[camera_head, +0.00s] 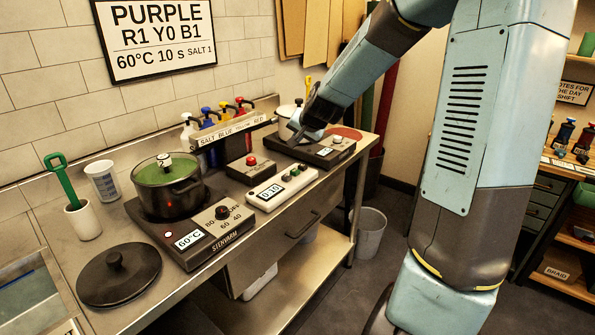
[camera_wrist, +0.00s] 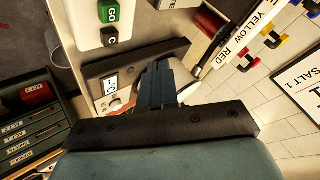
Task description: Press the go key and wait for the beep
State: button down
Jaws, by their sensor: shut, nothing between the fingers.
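The timer (camera_head: 262,203) is a white box on the steel counter, with a display reading 0:10 and several small keys. In the wrist view its green GO key (camera_wrist: 110,12) shows at the top edge, with a black C key (camera_wrist: 110,38) beside it. My gripper (camera_head: 299,132) is shut and empty, over the right-hand hot plate (camera_head: 321,153), behind and right of the timer. In the wrist view my gripper's fingers (camera_wrist: 158,75) point toward that plate, apart from the GO key. I cannot tell whether they touch the plate.
A pot (camera_head: 168,199) of green liquid sits on the left hot plate (camera_head: 220,247), whose display reads 60°C. A small box with a red button (camera_head: 251,160) stands behind the timer. Coloured bottles and a labelled rack (camera_head: 232,128) line the back. A lid (camera_head: 118,275) lies front left.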

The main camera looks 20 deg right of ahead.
aim_at(297, 171)
jog(key=shift+f, duration=3.8)
jog(key=shift+f, duration=0.1)
jog(key=shift+s+f, duration=0.15)
jog(key=shift+f, duration=0.1)
jog(key=shift+f, duration=0.45)
jog(key=shift+r, duration=0.1)
jog(key=shift+a+r, duration=0.1)
jog(key=shift+r, duration=0.7)
jog(key=shift+r, duration=0.1)
